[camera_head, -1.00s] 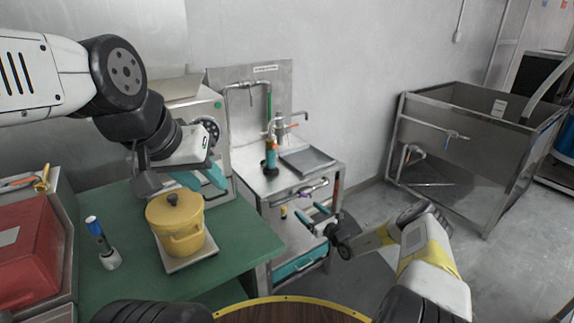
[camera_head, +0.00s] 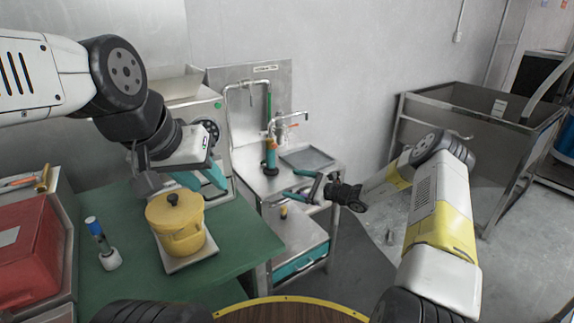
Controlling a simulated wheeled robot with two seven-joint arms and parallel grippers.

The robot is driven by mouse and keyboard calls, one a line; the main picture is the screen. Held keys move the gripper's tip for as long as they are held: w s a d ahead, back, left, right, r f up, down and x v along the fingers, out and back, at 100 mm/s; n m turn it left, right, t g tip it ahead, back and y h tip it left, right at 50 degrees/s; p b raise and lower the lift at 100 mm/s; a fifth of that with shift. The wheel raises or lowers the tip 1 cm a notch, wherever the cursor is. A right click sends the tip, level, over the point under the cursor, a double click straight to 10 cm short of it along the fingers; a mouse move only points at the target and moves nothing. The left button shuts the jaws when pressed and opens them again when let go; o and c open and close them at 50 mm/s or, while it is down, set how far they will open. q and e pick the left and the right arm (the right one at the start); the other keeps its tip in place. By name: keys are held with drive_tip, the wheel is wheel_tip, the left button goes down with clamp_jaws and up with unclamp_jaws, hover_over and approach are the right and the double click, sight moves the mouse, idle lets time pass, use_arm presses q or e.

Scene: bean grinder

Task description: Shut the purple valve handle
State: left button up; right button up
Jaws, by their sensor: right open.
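The purple valve handle sits on the front of the steel sink unit (camera_head: 262,182), under its top edge. My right gripper (camera_head: 293,184) is now in front of that spot and hides the handle, so I cannot tell whether it touches it. Its teal fingers are apart, one above the other, and point left toward the unit's front. I see nothing held between them. My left gripper (camera_head: 200,181) hangs over the back of the green table, behind the yellow pot. Its teal fingers look apart, with nothing seen between them.
The yellow pot (camera_head: 178,228) stands on a pale plate on the green table (camera_head: 140,278), beside a blue-topped bottle (camera_head: 100,243). A red box (camera_head: 30,255) is at far left. A large steel basin (camera_head: 480,130) stands at right. Faucets rise above the sink unit.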

drive_tip(key=s+a+r+n+g+h, duration=0.1)
drive_tip(key=s+a+r+n+g, duration=0.2)
drive_tip(key=s+r+n, duration=0.4)
drive_tip(key=shift+s+r+g, duration=0.2)
drive_tip(key=shift+r+g, duration=0.7)
drive_tip(key=shift+r, duration=1.05)
